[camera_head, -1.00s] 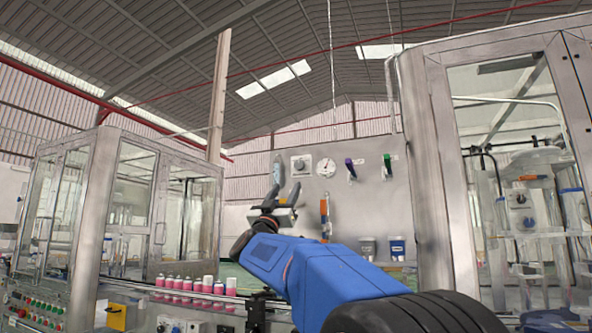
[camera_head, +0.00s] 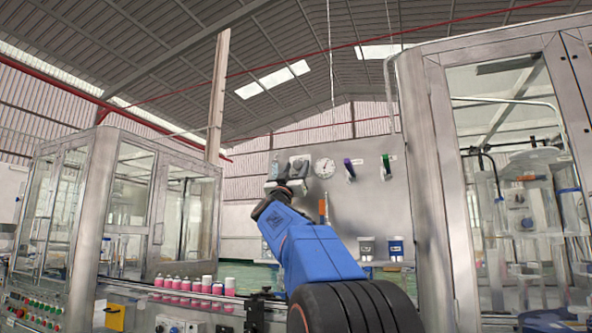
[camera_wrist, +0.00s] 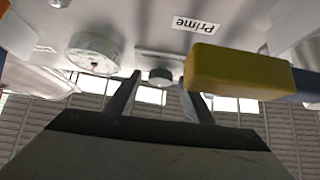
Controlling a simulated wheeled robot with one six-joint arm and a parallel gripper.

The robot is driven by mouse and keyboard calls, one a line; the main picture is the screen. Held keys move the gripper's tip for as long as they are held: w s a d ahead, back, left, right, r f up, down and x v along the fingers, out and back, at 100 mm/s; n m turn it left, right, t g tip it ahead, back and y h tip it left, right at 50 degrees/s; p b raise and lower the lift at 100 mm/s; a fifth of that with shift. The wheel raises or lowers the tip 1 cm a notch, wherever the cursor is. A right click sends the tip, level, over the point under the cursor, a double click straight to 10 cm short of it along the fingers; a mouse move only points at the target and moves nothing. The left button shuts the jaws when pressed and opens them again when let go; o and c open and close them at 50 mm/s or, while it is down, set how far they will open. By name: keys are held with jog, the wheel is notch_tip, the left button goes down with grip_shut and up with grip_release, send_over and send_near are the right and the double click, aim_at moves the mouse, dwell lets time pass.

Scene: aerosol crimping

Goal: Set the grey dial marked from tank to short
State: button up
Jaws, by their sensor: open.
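The grey dial sits on a pale plate (camera_head: 299,160) on the wall panel, left of a round white gauge; my gripper covers part of it in the head view. In the wrist view, which looks upside down, a dark grey round knob (camera_wrist: 160,75) shows between my fingertips, under a pale plate. It appears to be the dial. My gripper (camera_head: 287,172) is open, with one finger on each side of the knob in the wrist view (camera_wrist: 160,88). I cannot tell whether they touch it. The dial's markings and pointer are not readable.
The white gauge (camera_head: 325,168) is close to the dial. A purple-handled valve (camera_head: 349,168) and a green-handled one (camera_head: 386,165) are farther right. A yellow block (camera_wrist: 238,73) and a label reading "Prime" (camera_wrist: 196,24) are near my fingers. Pink cans (camera_head: 195,285) stand below left.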

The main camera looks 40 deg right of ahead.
jog(key=c, duration=1.1)
jog(key=shift+o, duration=0.2)
jog(key=shift+w+m+g+h, duration=0.15)
jog(key=shift+m+g+h, duration=0.15)
jog(key=shift+m+g, duration=0.35)
jog(key=m+g, duration=0.4)
jog(key=m, duration=0.1)
jog(key=m+g, duration=0.2)
jog(key=g, duration=0.1)
jog(key=shift+w+a+m+h, duration=0.1)
jog(key=shift+w+m+h, duration=0.15)
jog(key=shift+h, duration=0.15)
jog(key=m+g+y, duration=0.1)
jog(key=m+g, duration=0.3)
jog(key=m+g+y, duration=0.1)
jog(key=m+g, duration=0.2)
jog(key=m, duration=0.2)
jog(key=shift+w+a+r+g+y, duration=0.1)
jog(key=shift+w+r+g+y, duration=0.1)
jog(key=shift+g+y, duration=0.2)
jog(key=shift+m, duration=0.3)
